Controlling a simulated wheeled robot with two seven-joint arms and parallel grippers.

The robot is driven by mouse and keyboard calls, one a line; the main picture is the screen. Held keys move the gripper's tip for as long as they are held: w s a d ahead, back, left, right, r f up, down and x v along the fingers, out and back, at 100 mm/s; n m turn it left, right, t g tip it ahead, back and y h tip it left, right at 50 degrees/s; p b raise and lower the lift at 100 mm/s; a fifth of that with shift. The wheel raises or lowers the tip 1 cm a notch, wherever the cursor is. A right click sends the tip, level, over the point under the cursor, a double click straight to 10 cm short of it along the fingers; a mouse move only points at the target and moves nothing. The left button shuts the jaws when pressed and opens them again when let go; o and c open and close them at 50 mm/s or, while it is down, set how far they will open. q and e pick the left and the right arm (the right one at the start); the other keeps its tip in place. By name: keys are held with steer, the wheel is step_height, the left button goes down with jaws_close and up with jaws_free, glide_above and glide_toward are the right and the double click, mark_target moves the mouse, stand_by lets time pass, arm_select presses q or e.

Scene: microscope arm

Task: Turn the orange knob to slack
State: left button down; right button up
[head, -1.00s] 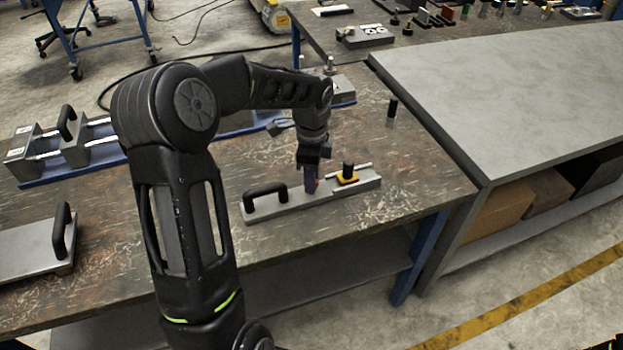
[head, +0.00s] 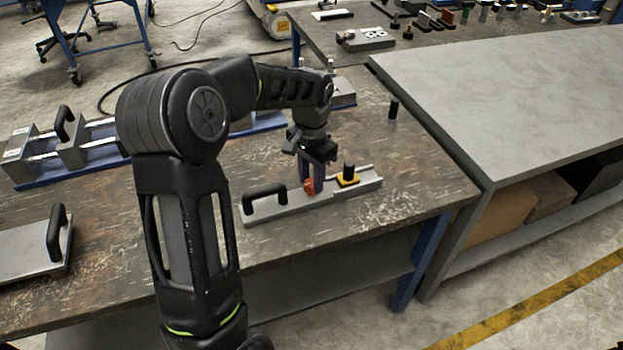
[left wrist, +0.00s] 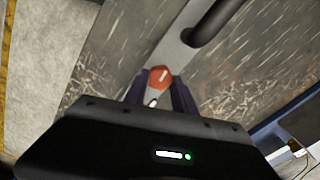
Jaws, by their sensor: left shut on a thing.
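The orange knob (head: 309,187) sits on a long grey metal plate (head: 345,198) on the workbench, between a black handle and a yellow part. My left gripper (head: 309,178) points down at the knob, with its fingers around it, shut on it. In the left wrist view the knob (left wrist: 160,78) shows as an orange top with a pale line mark, between the two dark fingers (left wrist: 160,92). My right gripper is not in view.
A black handle (head: 265,198) stands at the plate's left end. A yellow part with a black post (head: 348,175) stands just right of the knob. A small black cylinder (head: 394,108) stands behind. The bench front right of the plate is clear.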

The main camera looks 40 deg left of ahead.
arm_select(q)
steer(key=n, duration=0.4)
steer(key=shift+n, duration=0.3)
steer(key=n, duration=0.3)
steer(key=shift+n, duration=0.4)
steer(key=n, duration=0.7)
steer(key=shift+s+a+n, duration=0.1)
steer(key=shift+n, duration=0.3)
steer(key=c, duration=1)
jaws_free()
steer(key=shift+c, duration=0.2)
steer(key=shift+r, duration=0.1)
